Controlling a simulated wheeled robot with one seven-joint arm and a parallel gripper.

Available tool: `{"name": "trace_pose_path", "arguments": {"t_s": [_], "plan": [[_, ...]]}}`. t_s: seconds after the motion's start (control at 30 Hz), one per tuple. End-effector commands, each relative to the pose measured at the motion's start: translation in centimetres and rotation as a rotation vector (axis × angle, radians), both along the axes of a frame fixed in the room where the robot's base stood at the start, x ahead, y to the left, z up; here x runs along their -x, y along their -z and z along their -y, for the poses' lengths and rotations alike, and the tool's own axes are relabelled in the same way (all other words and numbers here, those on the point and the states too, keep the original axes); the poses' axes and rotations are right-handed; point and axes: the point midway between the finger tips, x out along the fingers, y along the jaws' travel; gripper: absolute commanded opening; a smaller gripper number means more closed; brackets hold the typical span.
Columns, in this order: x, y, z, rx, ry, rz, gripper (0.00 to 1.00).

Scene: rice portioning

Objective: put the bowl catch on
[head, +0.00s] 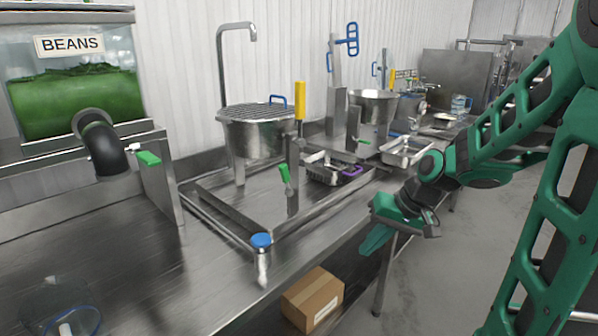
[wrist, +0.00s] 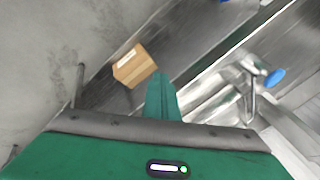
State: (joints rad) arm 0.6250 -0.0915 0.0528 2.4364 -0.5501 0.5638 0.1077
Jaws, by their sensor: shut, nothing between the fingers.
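A steel bowl (head: 262,138) with a grated lid and a blue handle stands in a shallow steel tray on the counter. Beside it is a post with a yellow handle (head: 299,100), and in front a lever with a green handle (head: 285,174). A second steel bowl (head: 374,106) stands further back, with a green-tipped lever (head: 361,141) at its base. I cannot tell which part is the bowl catch. My gripper (head: 374,241) is shut and empty, in front of the counter edge, apart from all of these. Its closed fingers (wrist: 160,95) also show in the wrist view.
Steel pans (head: 405,153) sit along the counter. A beans bin (head: 75,90) is at the left. A cardboard box (head: 312,299) lies below the counter. The floor on the right is open.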

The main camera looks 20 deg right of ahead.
Motion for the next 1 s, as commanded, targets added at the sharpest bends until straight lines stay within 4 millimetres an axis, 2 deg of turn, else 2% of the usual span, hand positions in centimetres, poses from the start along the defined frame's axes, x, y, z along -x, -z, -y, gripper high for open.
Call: {"name": "trace_pose_path", "arguments": {"t_s": [0.1, 0.27, 0.4, 0.5, 0.6, 0.73, 0.87, 1.0], "plan": [[-3.6, -0.4, -1.3, -0.122, -0.006, 0.088, 0.0], [-8.1, -2.4, -3.0, -0.31, 0.002, 0.224, 0.0], [-11.3, -5.5, -3.5, -0.493, 0.031, 0.351, 0.0], [-13.0, -8.2, -3.0, -0.618, 0.061, 0.436, 0.0], [-14.1, -10.6, -2.3, -0.724, 0.089, 0.51, 0.0], [-14.8, -12.9, -1.2, -0.82, 0.115, 0.574, 0.0], [-15.1, -14.1, -0.7, -0.866, 0.128, 0.605, 0.0], [-15.1, -14.3, -0.6, -0.874, 0.129, 0.611, 0.0]]}}
